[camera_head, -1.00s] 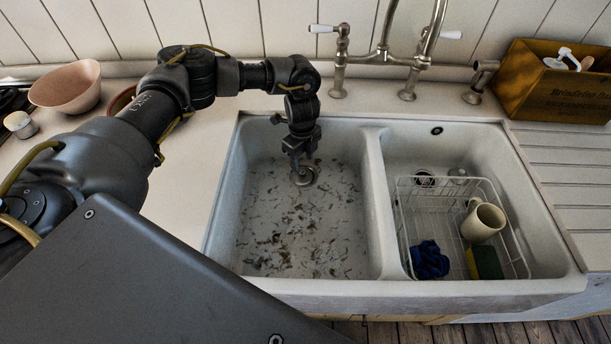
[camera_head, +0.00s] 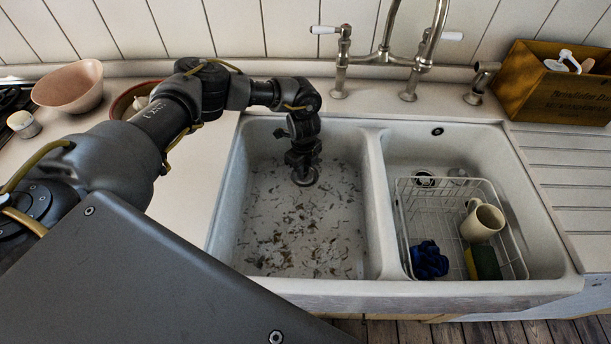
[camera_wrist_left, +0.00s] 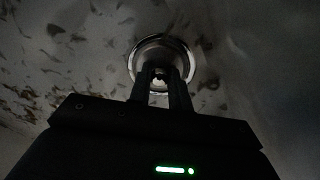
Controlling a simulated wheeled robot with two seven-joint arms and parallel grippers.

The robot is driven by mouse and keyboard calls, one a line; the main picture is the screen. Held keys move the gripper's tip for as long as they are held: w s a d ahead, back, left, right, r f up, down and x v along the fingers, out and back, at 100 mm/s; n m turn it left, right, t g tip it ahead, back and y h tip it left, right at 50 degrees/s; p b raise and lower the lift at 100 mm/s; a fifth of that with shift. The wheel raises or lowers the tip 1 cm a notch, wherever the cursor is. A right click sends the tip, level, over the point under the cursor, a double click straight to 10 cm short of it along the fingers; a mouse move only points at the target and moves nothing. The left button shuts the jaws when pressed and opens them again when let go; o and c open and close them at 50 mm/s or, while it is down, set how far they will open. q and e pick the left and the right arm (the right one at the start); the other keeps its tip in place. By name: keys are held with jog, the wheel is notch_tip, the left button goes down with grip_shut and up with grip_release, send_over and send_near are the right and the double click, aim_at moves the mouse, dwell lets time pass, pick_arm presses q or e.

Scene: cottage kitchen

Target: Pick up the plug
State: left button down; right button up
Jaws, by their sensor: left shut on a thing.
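The plug (camera_wrist_left: 160,53) is a round metal piece seated at the drain of the left sink basin (camera_head: 290,262). In the left wrist view a shiny ring surrounds it, and I cannot tell where plug ends and drain rim begins. My left gripper (camera_head: 304,177) reaches straight down into the basin over the drain. In the left wrist view its two fingers (camera_wrist_left: 160,82) are close together, shut on a small bright part at the plug's centre. In the head view the gripper hides most of the plug. My right gripper is not in view.
Dark flecks litter the left basin. A divider (camera_head: 376,205) separates it from the right basin, where a white wire rack (camera_head: 450,262) holds a cream mug (camera_head: 483,222), a blue cloth (camera_head: 429,262) and a sponge (camera_head: 486,263). The tap (camera_head: 424,62) rises behind.

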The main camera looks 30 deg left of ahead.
pick_arm(q)
jog(key=shift+r, duration=0.15)
jog(key=shift+r, duration=0.25)
notch_tip(320, 180, up, 2)
jog(key=shift+r, duration=0.1)
jog(key=s+d+r, duration=0.2)
jog(key=s+r, duration=0.8)
jog(key=s, duration=0.3)
jog(key=shift+s+d, duration=0.3)
jog(key=shift+s, duration=0.1)
